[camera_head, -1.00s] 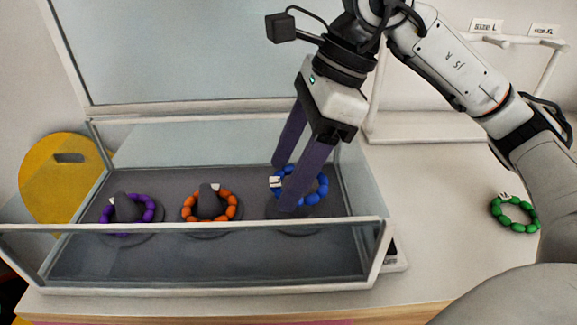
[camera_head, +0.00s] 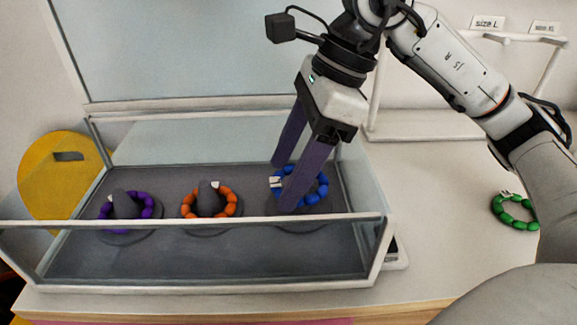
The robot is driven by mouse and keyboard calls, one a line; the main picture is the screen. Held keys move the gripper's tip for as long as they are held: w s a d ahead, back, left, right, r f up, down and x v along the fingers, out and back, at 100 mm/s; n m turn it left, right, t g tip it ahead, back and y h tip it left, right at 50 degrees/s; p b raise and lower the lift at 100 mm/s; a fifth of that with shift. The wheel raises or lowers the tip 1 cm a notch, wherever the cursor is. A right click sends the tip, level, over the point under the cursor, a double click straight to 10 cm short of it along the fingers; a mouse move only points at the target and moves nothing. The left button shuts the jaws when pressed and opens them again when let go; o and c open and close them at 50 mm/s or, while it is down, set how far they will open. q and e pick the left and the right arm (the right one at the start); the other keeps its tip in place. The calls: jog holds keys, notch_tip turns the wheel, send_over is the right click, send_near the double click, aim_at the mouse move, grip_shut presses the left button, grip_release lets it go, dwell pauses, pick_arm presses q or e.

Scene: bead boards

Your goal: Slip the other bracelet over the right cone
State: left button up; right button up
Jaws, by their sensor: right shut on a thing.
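My right gripper (camera_head: 279,186) reaches down into the glass-walled case and is shut on the blue bracelet (camera_head: 318,193), at its left side by a white tag. The blue bracelet is over the right base (camera_head: 285,210); the right cone itself is hidden behind the gripper fingers, so I cannot tell whether the ring is around it. An orange bracelet (camera_head: 233,200) lies around the middle cone (camera_head: 208,203). A purple bracelet (camera_head: 149,208) lies around the left cone (camera_head: 124,204). A green bracelet (camera_head: 513,222) lies on the table at the right. My left gripper is not in view.
The case's front glass wall has a pale top rim (camera_head: 200,223), close in front of the cones. A white rack (camera_head: 430,127) with size labels stands at the back right. A yellow disc (camera_head: 50,190) is at the left. The table right of the case is mostly clear.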

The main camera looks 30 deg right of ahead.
jog(key=o, duration=1.5)
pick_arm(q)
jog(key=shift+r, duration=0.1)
pick_arm(e)
jog(key=shift+r+p, duration=0.8)
jog(key=shift+r, duration=0.1)
pick_arm(q)
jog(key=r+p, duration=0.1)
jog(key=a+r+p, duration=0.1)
jog(key=p, duration=0.1)
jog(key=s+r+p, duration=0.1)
jog(key=p, duration=0.1)
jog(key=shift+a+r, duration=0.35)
pick_arm(e)
notch_tip(320, 180, up, 6)
jog(key=shift+r, duration=0.1)
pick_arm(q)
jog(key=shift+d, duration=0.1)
